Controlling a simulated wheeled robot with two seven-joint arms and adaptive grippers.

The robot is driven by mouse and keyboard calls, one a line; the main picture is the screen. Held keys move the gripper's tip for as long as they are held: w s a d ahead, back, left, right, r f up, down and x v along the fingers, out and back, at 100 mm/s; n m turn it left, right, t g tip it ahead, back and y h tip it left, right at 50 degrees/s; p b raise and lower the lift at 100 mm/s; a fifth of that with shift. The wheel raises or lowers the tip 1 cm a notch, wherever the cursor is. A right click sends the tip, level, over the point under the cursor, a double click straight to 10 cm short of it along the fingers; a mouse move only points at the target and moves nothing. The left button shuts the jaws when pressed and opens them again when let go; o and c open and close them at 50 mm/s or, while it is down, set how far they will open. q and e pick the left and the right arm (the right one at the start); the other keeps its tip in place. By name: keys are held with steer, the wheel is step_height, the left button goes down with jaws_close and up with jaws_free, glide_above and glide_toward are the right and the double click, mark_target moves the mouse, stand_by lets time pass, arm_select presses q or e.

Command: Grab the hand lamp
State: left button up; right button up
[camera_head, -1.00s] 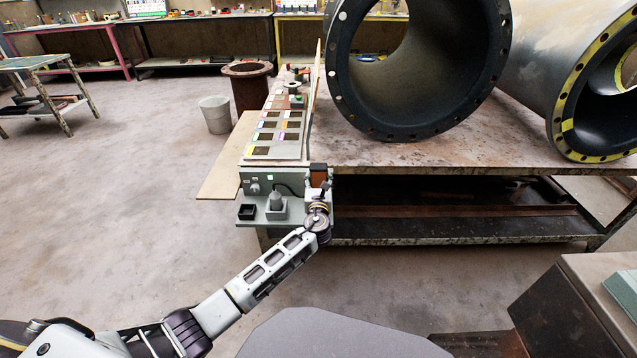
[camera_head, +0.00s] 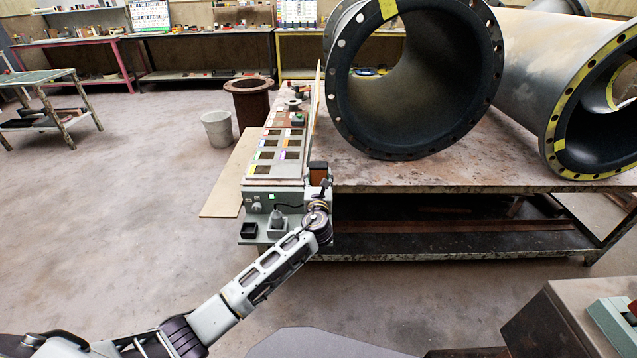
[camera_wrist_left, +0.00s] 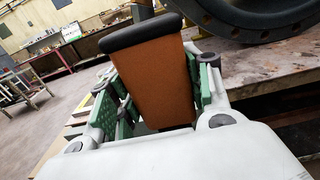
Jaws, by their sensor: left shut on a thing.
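The hand lamp (camera_wrist_left: 152,80), an orange-brown block with a black rounded top, stands between the green-padded fingers of my left gripper (camera_wrist_left: 150,112) in the left wrist view. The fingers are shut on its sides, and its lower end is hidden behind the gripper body. In the head view the lamp (camera_head: 318,169) shows small and dark above my left gripper (camera_head: 318,180), at the bench's near left corner, beside the grey control box. I cannot tell whether the lamp touches the bench. My right gripper is not in view.
The bench (camera_head: 450,178) carries large flanged pipes (camera_head: 335,100). A grey control box (camera_head: 262,222) and a panel of labelled slots (camera_head: 272,158) line its left end. A bucket (camera_head: 217,128) and rusty cylinder (camera_head: 250,103) stand behind.

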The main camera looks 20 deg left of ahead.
arm_select(q)
steer(key=shift+r, duration=0.45)
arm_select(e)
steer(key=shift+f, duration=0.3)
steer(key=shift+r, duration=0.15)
